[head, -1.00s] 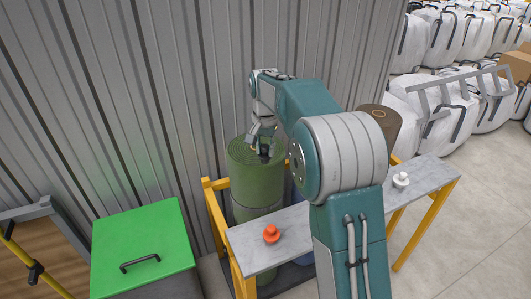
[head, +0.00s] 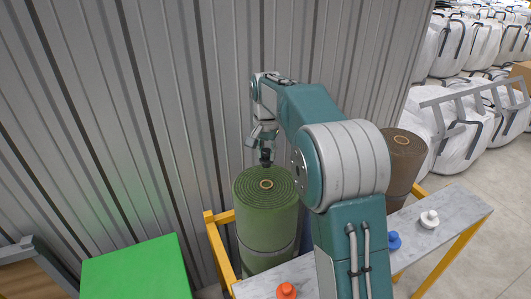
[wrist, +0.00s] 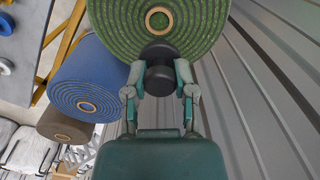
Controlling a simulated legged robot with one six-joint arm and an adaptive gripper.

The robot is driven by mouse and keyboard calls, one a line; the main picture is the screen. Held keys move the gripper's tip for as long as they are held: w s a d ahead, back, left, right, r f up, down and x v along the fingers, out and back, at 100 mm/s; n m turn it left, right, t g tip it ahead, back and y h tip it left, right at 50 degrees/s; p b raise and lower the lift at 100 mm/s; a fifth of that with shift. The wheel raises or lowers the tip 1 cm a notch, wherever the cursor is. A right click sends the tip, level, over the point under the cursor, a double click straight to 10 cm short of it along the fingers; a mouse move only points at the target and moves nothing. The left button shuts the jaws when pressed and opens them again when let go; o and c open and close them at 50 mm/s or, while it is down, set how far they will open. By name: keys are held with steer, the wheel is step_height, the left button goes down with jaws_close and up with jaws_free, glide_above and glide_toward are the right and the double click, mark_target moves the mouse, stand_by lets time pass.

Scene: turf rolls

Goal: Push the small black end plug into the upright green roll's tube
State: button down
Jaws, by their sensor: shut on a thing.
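The green roll (head: 265,215) stands upright, with the tan mouth of its tube (head: 267,184) uncovered at the middle of its spiral top. My gripper (head: 265,153) is above the roll, pointing down. It is shut on the small black end plug (head: 265,160), which is held clear of the tube mouth in the head view. In the wrist view the black plug (wrist: 160,75) sits between my fingertips (wrist: 160,80). The green roll's top (wrist: 112,22) and the tube ring (wrist: 159,18) show beyond it, the ring offset toward the top of the picture.
An orange plug (head: 286,291), a blue plug (head: 393,240) and a white plug (head: 429,218) sit on the grey shelf (head: 453,212). A brown roll (head: 402,155) and a blue roll (wrist: 90,75) stand nearby. A corrugated wall (head: 160,100) rises close behind; a green-lidded box (head: 138,270) is at left.

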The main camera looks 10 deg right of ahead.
steer(key=shift+f, duration=0.1)
steer(key=shift+f, duration=2.85)
steer(key=shift+s+f, duration=0.1)
steer(key=shift+f, duration=1.45)
steer(key=shift+c, duration=1.8)
jaws_free()
step_height(320, 180, up, 11)
steer(key=shift+f, duration=0.1)
steer(key=shift+r, duration=0.55)
